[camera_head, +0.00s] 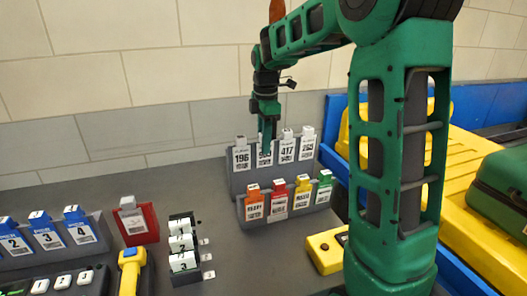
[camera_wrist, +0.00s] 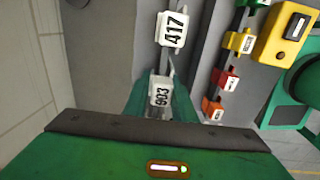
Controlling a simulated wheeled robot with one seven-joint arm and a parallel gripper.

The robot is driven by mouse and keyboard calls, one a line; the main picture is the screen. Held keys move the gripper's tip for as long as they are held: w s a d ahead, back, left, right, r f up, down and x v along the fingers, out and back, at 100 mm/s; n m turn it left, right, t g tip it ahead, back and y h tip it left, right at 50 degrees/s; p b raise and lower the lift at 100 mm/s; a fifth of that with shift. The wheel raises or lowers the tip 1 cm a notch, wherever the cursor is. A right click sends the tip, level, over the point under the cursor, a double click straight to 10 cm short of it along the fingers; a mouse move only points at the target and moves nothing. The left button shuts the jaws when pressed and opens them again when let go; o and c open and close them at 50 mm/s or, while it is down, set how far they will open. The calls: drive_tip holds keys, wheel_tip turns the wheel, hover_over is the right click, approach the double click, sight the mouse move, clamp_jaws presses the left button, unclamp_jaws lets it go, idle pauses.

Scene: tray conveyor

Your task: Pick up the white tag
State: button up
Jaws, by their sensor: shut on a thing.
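A row of white tags stands in the upper grey rack (camera_head: 240,182) by the back wall: tag 196 (camera_head: 241,158), tag 903 (camera_head: 264,157), tag 417 (camera_head: 287,150) and another (camera_head: 307,147) at the right end. My gripper (camera_head: 266,143) reaches down from above onto tag 903, second from the left. In the wrist view the green fingers of my gripper (camera_wrist: 160,98) are shut on white tag 903 (camera_wrist: 160,90), with tag 417 (camera_wrist: 173,30) beside it. The tag appears still at rack level; its lower part is hidden.
A lower rack holds an orange tag (camera_head: 253,208), a red tag (camera_head: 278,199), a yellow tag (camera_head: 303,191) and a green tag (camera_head: 324,185). A red holder (camera_head: 149,232), a small card rack (camera_head: 182,246) and blue tags (camera_head: 45,235) stand left. A yellow box (camera_head: 322,252) lies right.

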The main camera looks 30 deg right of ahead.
drive_tip(key=shift+r, duration=0.1)
drive_tip(key=r, duration=0.6)
drive_tip(key=shift+s+r, duration=0.2)
drive_tip(key=shift+r, duration=0.2)
drive_tip(key=s+a, duration=0.3)
drive_tip(key=s, duration=1)
drive_tip(key=shift+s, duration=0.4)
drive_tip(key=shift+r, duration=0.1)
wheel_tip(320, 180, up, 6)
drive_tip(key=shift+r, duration=0.2)
idle(0.4)
idle(1.5)
